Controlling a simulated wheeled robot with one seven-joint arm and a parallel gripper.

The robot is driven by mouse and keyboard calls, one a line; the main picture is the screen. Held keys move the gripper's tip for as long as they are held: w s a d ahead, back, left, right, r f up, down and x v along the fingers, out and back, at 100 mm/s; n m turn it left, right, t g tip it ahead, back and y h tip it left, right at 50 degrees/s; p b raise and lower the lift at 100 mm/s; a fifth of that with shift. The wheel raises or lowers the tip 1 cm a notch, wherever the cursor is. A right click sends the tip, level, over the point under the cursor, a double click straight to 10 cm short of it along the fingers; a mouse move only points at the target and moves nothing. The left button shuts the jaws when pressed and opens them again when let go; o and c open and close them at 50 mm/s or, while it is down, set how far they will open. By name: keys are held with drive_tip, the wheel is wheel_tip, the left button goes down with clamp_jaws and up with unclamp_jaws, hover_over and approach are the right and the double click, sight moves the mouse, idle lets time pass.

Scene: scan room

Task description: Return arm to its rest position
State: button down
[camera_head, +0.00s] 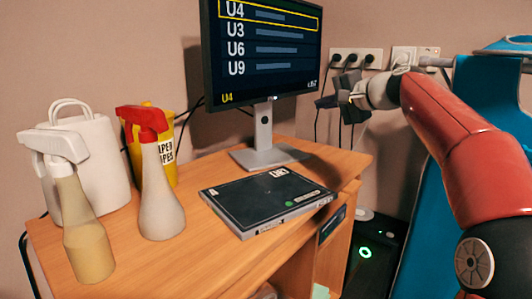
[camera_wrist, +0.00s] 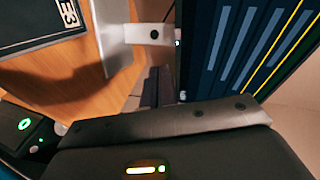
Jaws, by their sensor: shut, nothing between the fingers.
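My red and white arm reaches in from the right in the head view. My gripper (camera_head: 330,101) is at its end, raised in the air beside the right edge of the monitor (camera_head: 264,50), above the desk's right rear corner. It is shut and holds nothing. In the wrist view the dark gripper body fills the bottom, and the monitor screen (camera_wrist: 240,50) stands close at the upper right. I cannot tell from these views whether the gripper touches the monitor.
A black laptop-like device (camera_head: 265,196) lies on the wooden desk (camera_head: 190,251). Two spray bottles (camera_head: 86,235) (camera_head: 160,195), a white container (camera_head: 98,150) and a yellow wipes tub (camera_head: 168,150) stand at left. Wall sockets (camera_head: 356,58) and cables are behind. A dark unit with a green light (camera_head: 366,255) stands right of the desk.

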drive_tip(key=s+a+f+n+g+h, duration=0.1)
drive_tip(key=s+a+f, duration=0.1)
drive_tip(key=s+f, duration=0.1)
drive_tip(key=s+a+f+n+g+h, duration=0.1)
drive_tip(key=s+a+f, duration=0.1)
drive_tip(key=s+f, duration=0.2)
drive_tip(key=s+a+f+n+g+h, duration=0.1)
drive_tip(key=s+a+f+h, duration=0.1)
drive_tip(key=s+a+f, duration=0.1)
drive_tip(key=shift+s+f, duration=0.2)
drive_tip(key=shift+s, duration=0.5)
drive_tip(key=s+d+f+n+g+h, duration=0.1)
drive_tip(key=s+d+f, duration=0.3)
drive_tip(key=s+f, duration=0.6)
drive_tip(key=s+d+f+n+g+h, duration=0.2)
drive_tip(key=s+d+f+n+h, duration=0.2)
drive_tip(key=s+f, duration=0.6)
drive_tip(key=s, duration=0.7)
drive_tip(key=shift+s+f, duration=0.3)
drive_tip(key=shift+f, duration=0.05)
